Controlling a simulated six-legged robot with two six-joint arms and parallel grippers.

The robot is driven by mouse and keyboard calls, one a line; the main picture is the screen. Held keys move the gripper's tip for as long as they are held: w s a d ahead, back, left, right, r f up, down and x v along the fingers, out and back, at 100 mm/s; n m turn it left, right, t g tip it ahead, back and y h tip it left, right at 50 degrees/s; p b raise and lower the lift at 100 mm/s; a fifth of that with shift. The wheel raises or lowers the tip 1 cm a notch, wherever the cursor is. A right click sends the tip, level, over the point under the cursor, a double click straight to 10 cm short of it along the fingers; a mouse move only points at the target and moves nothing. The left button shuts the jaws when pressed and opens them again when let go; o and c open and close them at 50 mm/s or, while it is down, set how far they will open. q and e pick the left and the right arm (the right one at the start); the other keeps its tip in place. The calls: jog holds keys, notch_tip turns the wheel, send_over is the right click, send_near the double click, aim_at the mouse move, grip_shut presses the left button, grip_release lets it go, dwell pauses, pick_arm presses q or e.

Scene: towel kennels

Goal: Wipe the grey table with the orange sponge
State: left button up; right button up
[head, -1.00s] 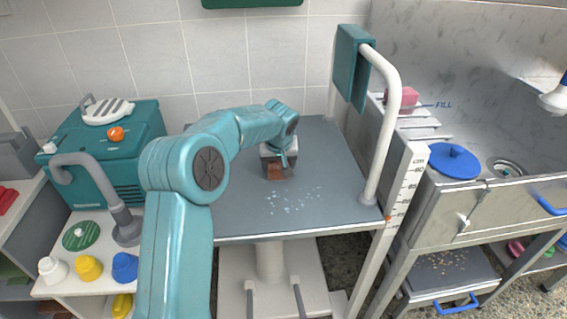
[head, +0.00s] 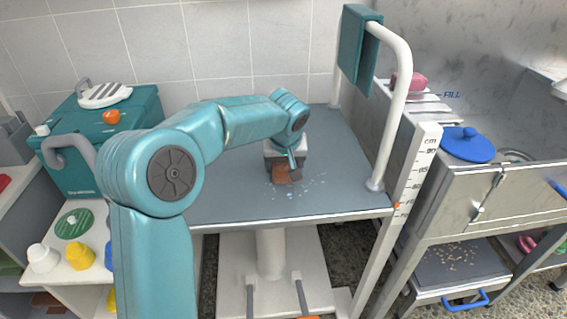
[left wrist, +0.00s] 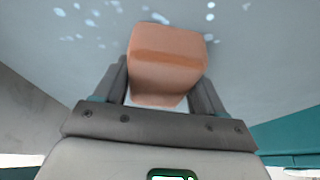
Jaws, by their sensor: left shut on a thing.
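The specks also show in the left wrist view (left wrist: 90,15). My left gripper (head: 284,168) is shut on the orange sponge (head: 281,175), low at the table's surface. In the left wrist view the sponge (left wrist: 168,55) sits between the two fingers. I cannot tell whether its underside touches the table. My right gripper is not in view.
A teal machine (head: 100,135) stands to the left. A steel basin unit (head: 480,195) with a blue lid (head: 467,145) is to the right.

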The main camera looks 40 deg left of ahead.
aim_at(286, 169)
pick_arm(q)
jog(key=shift+s+d+f+b, duration=0.1)
jog(key=shift+s+d+b, duration=0.45)
jog(key=shift+d+b, duration=0.2)
jog(key=shift+s+d+r+b, duration=0.2)
jog(key=shift+s+d+b, duration=0.15)
jog(key=shift+s+d, duration=0.2)
jog(key=shift+s+d+f+b, duration=0.2)
jog(key=shift+s+d+b, duration=0.3)
jog(key=shift+d+b, duration=0.2)
jog(key=shift+s+d+b, duration=0.35)
jog(key=shift+s+d, duration=0.2)
jog(key=shift+d, duration=0.05)
jog(key=shift+s+d+f+b, duration=0.15)
jog(key=shift+s+d+b, duration=0.65)
jog(key=shift+d, duration=0.15)
jog(key=shift+s+d, duration=0.35)
notch_tip(286, 169, up, 6)
jog(key=p, duration=0.5)
